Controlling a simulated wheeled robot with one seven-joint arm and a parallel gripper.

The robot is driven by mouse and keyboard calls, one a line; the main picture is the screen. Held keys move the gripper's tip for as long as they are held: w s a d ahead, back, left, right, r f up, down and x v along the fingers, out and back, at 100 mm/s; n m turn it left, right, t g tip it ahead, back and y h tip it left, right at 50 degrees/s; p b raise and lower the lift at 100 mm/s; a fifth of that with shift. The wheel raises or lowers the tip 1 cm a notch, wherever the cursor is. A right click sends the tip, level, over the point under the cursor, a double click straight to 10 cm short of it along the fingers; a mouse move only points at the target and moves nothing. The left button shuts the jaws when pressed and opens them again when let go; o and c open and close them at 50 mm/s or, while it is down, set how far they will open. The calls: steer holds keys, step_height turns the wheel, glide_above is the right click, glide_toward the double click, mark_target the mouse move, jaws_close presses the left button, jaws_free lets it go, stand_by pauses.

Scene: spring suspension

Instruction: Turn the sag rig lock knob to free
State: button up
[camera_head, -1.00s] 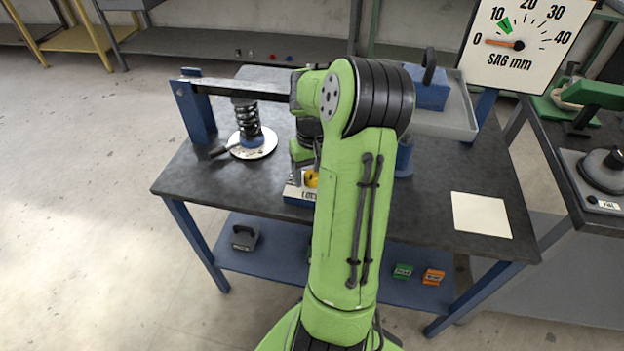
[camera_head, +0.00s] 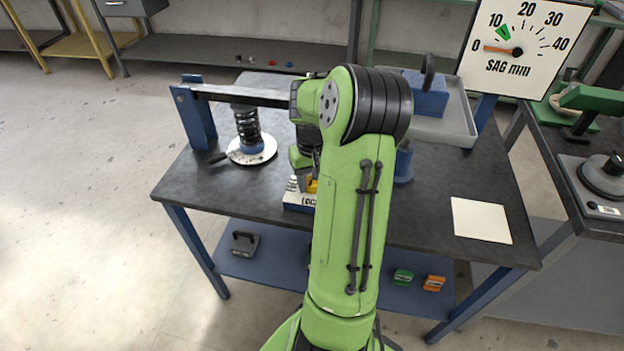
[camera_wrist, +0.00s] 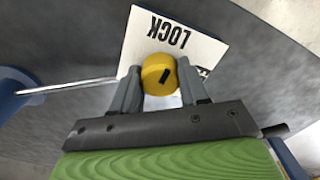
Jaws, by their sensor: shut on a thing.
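In the head view the knob (camera_head: 312,186) shows only as a yellow sliver, with my arm covering the rest. The sag rig has a blue post (camera_head: 196,118), a dark beam (camera_head: 245,94) and a black spring (camera_head: 247,124). The gauge (camera_head: 520,48) needle points near 0.
A grey tray (camera_head: 455,125) with a blue handled block (camera_head: 425,92) stands at the back right of the dark table. A blank white card (camera_head: 481,221) lies at the right. A white disc (camera_head: 253,151) is under the spring. The table's front left is clear.

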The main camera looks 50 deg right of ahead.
steer(key=m+p, duration=0.1)
steer(key=m, duration=0.3)
steer(key=shift+r+m, duration=0.1)
steer(key=shift+m, duration=0.2)
steer(key=m+p, duration=0.1)
steer(key=m, duration=0.3)
steer(key=shift+m, duration=0.3)
steer(key=m+p, duration=0.1)
steer(key=m, duration=0.3)
steer(key=shift+w, duration=0.1)
steer(key=shift+m+p, duration=0.45)
steer(key=shift+m, duration=1.65)
steer(key=o, duration=1.1)
steer(key=shift+c, duration=0.2)
